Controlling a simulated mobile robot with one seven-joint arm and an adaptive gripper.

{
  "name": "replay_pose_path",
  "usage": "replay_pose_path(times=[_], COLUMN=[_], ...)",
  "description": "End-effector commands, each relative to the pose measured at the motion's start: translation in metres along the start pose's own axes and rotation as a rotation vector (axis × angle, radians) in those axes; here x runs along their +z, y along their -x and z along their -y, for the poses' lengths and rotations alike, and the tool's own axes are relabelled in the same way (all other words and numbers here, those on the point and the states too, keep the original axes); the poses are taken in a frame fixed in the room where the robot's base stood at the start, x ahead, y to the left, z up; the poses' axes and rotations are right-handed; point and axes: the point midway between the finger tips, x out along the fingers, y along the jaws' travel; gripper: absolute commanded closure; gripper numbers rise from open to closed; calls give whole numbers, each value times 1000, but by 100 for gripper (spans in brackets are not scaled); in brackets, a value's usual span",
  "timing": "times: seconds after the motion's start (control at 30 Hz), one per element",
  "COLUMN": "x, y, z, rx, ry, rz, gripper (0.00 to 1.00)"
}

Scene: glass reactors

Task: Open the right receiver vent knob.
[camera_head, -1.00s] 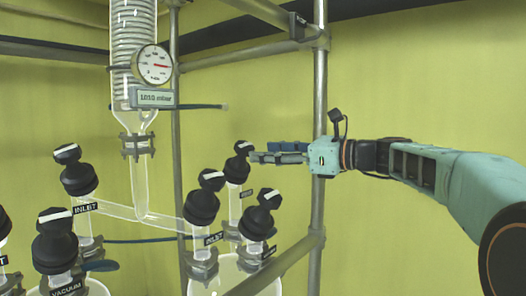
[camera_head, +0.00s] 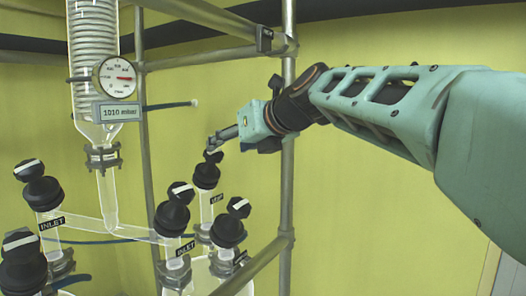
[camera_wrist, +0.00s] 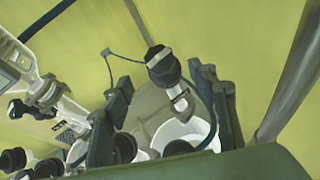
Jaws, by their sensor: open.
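The vent knob (camera_head: 207,172) is a black knob on a glass neck with a small tag that seems to read VENT, at the back of the right receiver (camera_head: 203,273). My gripper (camera_head: 213,145) is just above it, its fingers pointing down and left. In the wrist view the knob (camera_wrist: 163,66) appears between the two open fingers (camera_wrist: 161,76), which look apart from it. The gripper holds nothing. I cannot tell the exact gap to the knob in the head view.
Other black knobs stand close by: an inlet knob (camera_head: 173,212) to the front left and another knob (camera_head: 228,228) to the front right. A metal post (camera_head: 287,190) stands right of the vent knob. A gauge (camera_head: 116,77) hangs at upper left.

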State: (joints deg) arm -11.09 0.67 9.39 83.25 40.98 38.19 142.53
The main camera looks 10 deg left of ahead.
Motion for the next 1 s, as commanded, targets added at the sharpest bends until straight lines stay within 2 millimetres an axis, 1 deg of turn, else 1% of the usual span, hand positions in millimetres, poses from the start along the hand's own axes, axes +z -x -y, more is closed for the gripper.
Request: replay_pose_path(times=[0.03,0.3,0.5,0.7,0.97,1.0], x=[0,0,0,0,0,0], y=[-9,-59,-85,-95,-96,-96], z=[-1,-1,-1,-1,-1,-1], rx=[3,5,4,3,3,3], ry=[-1,0,0,1,1,1], rz=[-2,-3,-2,0,0,0], gripper=[47,47,47,47,47,50])
